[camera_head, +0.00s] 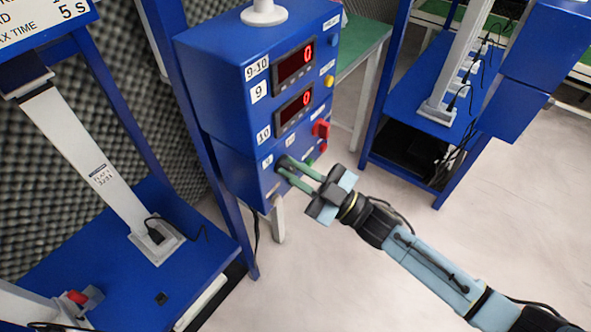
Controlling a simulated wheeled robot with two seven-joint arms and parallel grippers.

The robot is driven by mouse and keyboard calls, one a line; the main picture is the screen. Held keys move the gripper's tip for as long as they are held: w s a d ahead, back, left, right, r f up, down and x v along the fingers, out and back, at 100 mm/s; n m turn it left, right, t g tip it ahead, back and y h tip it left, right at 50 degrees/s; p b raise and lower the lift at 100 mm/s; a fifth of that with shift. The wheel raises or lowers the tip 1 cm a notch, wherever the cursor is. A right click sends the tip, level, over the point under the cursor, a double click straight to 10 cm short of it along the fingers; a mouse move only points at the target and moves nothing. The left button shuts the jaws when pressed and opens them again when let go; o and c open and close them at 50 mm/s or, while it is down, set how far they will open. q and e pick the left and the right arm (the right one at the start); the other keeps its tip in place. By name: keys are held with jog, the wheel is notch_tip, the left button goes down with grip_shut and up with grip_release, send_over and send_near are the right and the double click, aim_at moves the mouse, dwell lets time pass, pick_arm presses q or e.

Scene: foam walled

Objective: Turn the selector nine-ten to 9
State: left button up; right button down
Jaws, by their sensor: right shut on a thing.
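A blue control box (215,110) carries two red digit displays. The upper display (294,65) has labels "9-10" and "9" beside it, and the lower display (295,105) has a label "10". Both read 0. The selector (283,161), a small dark knob low on the front face, is mostly hidden by my fingers, so its pointing direction cannot be read. My right gripper (285,168) reaches in from the lower right, with its two greenish fingers shut on the selector. My left gripper is out of view.
Yellow and blue buttons line the box's right edge. A blue stand with a white column (100,170) is at left, and a blue shelf (415,105) behind right. Pale floor is clear in front.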

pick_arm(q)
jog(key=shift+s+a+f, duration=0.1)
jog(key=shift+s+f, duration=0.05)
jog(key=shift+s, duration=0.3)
pick_arm(e)
jog(key=shift+n+g, duration=0.4)
jog(key=shift+n, duration=0.5)
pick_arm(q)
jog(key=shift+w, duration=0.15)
pick_arm(e)
jog(key=c, duration=1.4)
grip_release()
jog(key=shift+c, duration=0.2)
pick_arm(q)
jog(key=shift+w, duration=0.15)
pick_arm(e)
jog(key=shift+d, duration=0.1)
jog(key=v, duration=1.3)
jog(key=shift+f, duration=0.15)
